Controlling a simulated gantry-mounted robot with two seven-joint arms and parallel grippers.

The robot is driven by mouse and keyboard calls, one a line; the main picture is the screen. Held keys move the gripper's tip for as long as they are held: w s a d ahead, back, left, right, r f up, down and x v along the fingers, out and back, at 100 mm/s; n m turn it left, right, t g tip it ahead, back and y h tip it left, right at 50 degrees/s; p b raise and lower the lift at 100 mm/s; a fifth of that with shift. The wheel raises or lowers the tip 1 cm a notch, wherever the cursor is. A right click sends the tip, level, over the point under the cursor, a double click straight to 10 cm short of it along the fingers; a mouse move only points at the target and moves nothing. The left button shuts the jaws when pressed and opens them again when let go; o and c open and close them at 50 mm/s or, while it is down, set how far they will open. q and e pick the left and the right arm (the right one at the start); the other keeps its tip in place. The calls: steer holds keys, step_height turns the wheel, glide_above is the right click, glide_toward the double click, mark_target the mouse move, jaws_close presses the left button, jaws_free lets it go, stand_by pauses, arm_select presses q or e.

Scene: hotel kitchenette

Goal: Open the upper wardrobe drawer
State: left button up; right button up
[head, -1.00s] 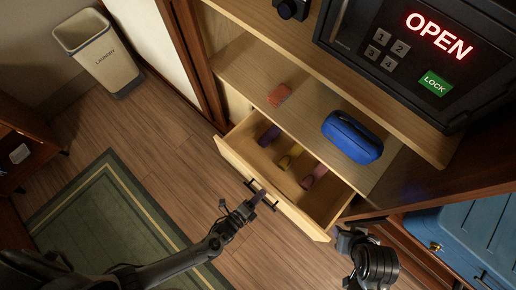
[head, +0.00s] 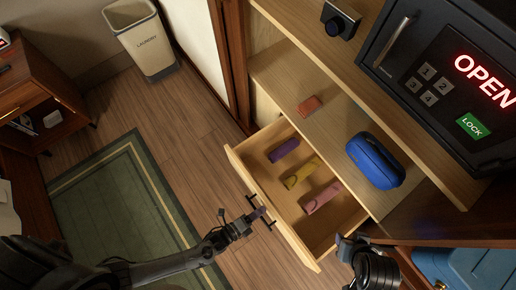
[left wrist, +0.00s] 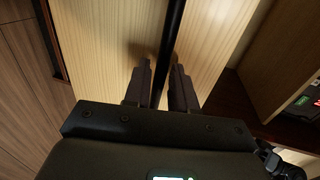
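The upper wardrobe drawer (head: 244,172) is light wood and stands pulled out, with its inside showing. Its dark bar handle (head: 271,225) is on the front panel. My left gripper (head: 260,213) is at this handle, on the outer side of the drawer front. In the left wrist view, the dark handle bar (left wrist: 177,30) runs between the two fingers of my left gripper (left wrist: 159,80). The fingers are apart, with a small gap beside the bar. My right gripper (head: 347,246) is at the lower right, near the drawer's right corner; its fingers are not clear.
Purple (head: 284,150), yellow (head: 301,173) and pink (head: 322,198) items lie in the drawer. A blue case (head: 375,161) and an orange item (head: 310,106) lie on the shelf above. A safe (head: 440,75) is upper right. Floor (head: 185,175) before the drawer is clear.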

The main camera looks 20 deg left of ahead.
arm_select(q)
steer(key=shift+o, duration=0.2)
steer(key=p+v, duration=0.2)
steer(key=v, duration=0.8)
steer(key=shift+s+a+p, duration=0.2)
steer(key=shift+s+p, duration=0.15)
steer(key=shift+p, duration=0.05)
steer(key=shift+r, duration=0.1)
